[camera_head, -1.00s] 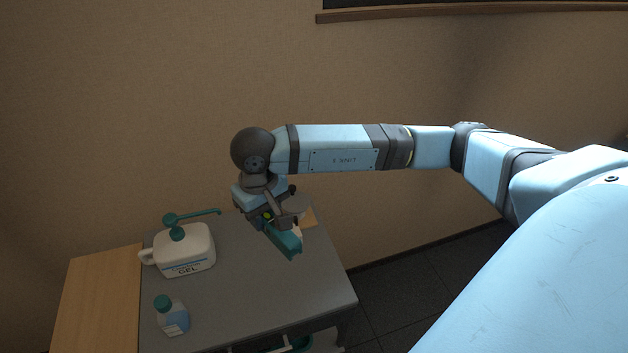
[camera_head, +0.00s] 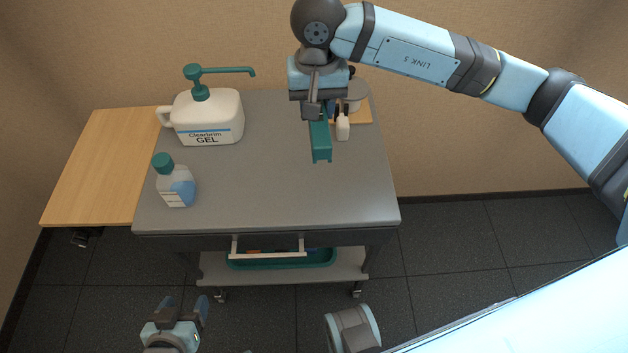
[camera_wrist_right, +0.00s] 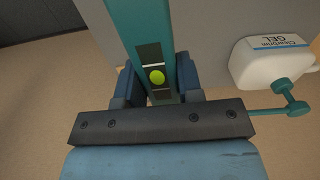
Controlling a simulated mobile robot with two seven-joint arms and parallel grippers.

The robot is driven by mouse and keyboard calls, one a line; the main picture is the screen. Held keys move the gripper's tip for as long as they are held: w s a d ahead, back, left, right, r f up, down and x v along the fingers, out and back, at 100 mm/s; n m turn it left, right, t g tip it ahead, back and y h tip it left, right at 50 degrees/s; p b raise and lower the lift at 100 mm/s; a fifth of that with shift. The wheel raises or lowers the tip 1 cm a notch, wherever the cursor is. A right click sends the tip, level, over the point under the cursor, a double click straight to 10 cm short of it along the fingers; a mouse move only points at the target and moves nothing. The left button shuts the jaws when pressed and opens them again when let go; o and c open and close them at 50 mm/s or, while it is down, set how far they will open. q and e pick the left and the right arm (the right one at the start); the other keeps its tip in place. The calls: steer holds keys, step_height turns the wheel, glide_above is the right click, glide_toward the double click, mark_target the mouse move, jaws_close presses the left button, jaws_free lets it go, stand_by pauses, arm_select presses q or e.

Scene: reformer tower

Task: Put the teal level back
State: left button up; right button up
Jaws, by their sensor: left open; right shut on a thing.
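The teal level (camera_head: 320,143) is a long bar that extends out from under my right gripper (camera_head: 317,108) toward the front, over the back right of the grey cart top (camera_head: 265,190). My right gripper is shut on the level. In the right wrist view the level (camera_wrist_right: 142,25) runs between the blue fingers (camera_wrist_right: 160,85), with its yellow-green vial showing. I cannot tell whether the level touches the cart top. My left gripper (camera_head: 184,306) is open and empty, low in the head view in front of the cart.
A white gel jug (camera_head: 207,118) with teal pump and a small teal-capped bottle (camera_head: 175,187) stand on the cart's left. A white object (camera_head: 342,128) and a wooden piece (camera_head: 364,112) are beside the level. A wooden side leaf (camera_head: 100,165) adjoins. A teal tray (camera_head: 315,258) is below. The cart's front middle is clear.

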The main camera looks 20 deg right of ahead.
steer(key=shift+s+a+m, duration=0.3)
steer(key=shift+s+a, duration=0.3)
steer(key=shift+s, duration=0.05)
glide_above(313, 184)
step_height(313, 184, down, 14)
steer(key=shift+r, duration=0.15)
step_height(313, 184, down, 5)
steer(key=shift+f, duration=0.1)
arm_select(q)
steer(key=shift+w+f, duration=0.1)
steer(key=shift+f, duration=0.2)
arm_select(e)
steer(key=shift+f+b, duration=0.2)
steer(key=shift+b, duration=0.1)
steer(key=o, duration=1.1)
steer(key=shift+c, duration=0.2)
arm_select(q)
steer(key=shift+d, duration=0.15)
arm_select(e)
steer(key=shift+r, duration=0.1)
